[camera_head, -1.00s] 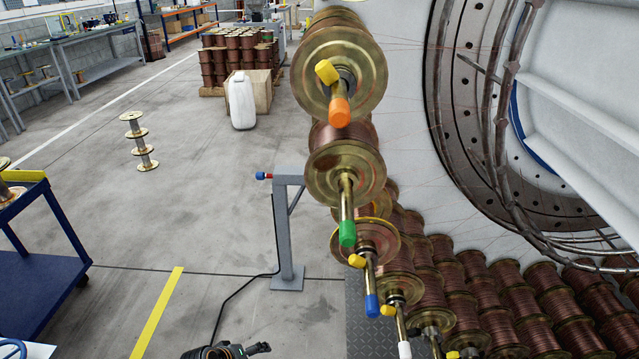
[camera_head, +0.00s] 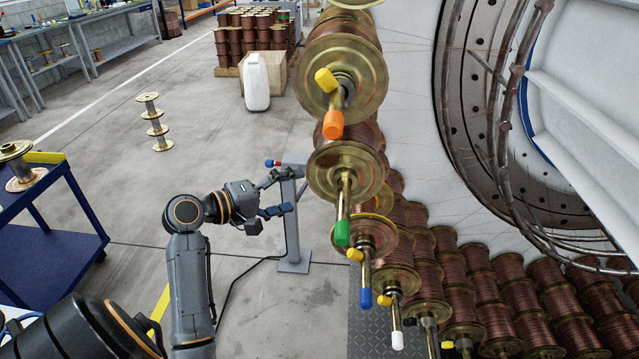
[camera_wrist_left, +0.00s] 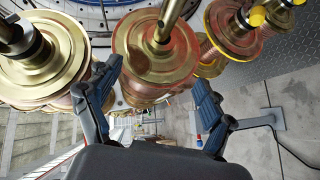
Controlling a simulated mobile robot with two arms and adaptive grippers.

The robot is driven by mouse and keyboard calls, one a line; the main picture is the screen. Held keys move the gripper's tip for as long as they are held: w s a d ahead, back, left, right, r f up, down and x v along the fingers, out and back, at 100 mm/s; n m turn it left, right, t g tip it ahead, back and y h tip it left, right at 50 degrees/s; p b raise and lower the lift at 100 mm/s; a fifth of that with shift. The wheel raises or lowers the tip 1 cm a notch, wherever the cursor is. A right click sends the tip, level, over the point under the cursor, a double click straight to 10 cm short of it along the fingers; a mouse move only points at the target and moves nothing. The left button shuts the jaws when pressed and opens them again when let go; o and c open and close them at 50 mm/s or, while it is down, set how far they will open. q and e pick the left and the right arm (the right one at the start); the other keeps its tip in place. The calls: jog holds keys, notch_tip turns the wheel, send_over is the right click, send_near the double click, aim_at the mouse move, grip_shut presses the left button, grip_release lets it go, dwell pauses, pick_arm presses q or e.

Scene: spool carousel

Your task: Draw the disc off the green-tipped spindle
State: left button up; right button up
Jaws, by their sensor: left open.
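The brass disc (camera_head: 333,188) faces me on the green-tipped spindle (camera_head: 343,205), in front of a copper-wound spool. The green tip (camera_head: 342,233) points toward me and down, with no yellow piece by it. My left gripper (camera_head: 278,194) is open and empty, left of the disc and apart from it. In the left wrist view the disc (camera_wrist_left: 140,62) appears beyond and between the open fingers of my left gripper (camera_wrist_left: 158,78), with the spindle's rod (camera_wrist_left: 172,20) running out of the top. The green tip is outside that view. My right gripper is not in view.
The orange-tipped spindle (camera_head: 333,122) is above and the blue-tipped one (camera_head: 366,280) below, both with yellow pieces. A grey post (camera_head: 293,235) with a red-and-blue knob stands behind my left gripper. A blue cart (camera_head: 60,225) is at left. Open floor lies between.

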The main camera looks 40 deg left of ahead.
aim_at(336, 181)
pick_arm(q)
jog(key=p+x, duration=0.3)
jog(key=x, duration=1)
jog(key=shift+f, duration=0.1)
jog(key=c, duration=1.7)
jog(key=shift+a, duration=0.1)
grip_shut()
jog(key=shift+s+d+p, duration=0.3)
jog(key=shift+s+p, duration=0.05)
jog(key=shift+s, duration=0.1)
jog(key=s+d+p, duration=0.3)
jog(key=s+d, duration=0.1)
jog(key=s, duration=0.2)
jog(key=shift+s+r, duration=0.25)
jog(key=shift+s, duration=0.15)
jog(key=shift+s+d, duration=0.1)
